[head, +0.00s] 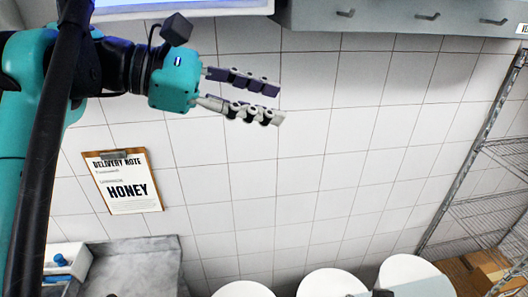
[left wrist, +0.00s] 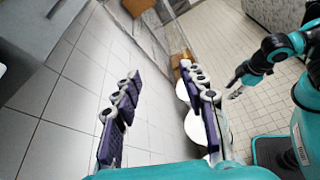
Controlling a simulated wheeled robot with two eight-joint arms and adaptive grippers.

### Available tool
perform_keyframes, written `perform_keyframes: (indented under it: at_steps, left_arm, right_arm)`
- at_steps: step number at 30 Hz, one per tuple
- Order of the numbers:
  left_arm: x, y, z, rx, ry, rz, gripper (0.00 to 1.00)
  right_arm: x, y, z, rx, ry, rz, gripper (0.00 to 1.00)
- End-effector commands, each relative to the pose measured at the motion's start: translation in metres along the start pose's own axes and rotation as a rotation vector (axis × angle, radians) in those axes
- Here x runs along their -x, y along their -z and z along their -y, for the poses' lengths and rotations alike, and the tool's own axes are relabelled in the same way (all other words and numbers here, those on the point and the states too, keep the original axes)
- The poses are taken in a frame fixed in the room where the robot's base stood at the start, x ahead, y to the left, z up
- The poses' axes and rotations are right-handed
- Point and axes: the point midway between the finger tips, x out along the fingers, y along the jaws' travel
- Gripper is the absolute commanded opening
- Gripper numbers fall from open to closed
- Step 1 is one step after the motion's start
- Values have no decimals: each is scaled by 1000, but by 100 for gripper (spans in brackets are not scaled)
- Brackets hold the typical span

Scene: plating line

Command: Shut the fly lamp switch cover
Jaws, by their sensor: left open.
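A pale, bluish-lit unit (head: 185,7) with a grey lower edge is cut off by the top of the head view; it may be the fly lamp. I cannot make out a switch cover in either view. My left gripper (head: 276,103) is in front of the tiled wall, below and right of that unit, its two fingers apart and empty. In the left wrist view the left gripper (left wrist: 158,75) also shows a wide empty gap. My right gripper (left wrist: 236,86) is small at the right of the left wrist view, and its fingers are too small to judge.
A clipboard (head: 124,182) reading "HONEY" hangs on the wall. A wire shelf rack (head: 490,190) stands at right. White round tops (head: 325,283) line the bottom. The wall right of my left gripper is clear.

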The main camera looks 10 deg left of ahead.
Motion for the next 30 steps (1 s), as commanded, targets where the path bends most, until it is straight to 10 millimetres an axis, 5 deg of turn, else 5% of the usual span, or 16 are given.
perform_keyframes:
  at_steps: [13, 30]
  left_arm:
    - [-25, 70, 23, -148, 25, -125, 42]
    - [-28, 80, 26, -173, 30, -145, 42]
  right_arm:
    - [-17, -12, 0, 0, 0, 0, 40]
    - [-18, -13, 0, 0, 0, 0, 41]
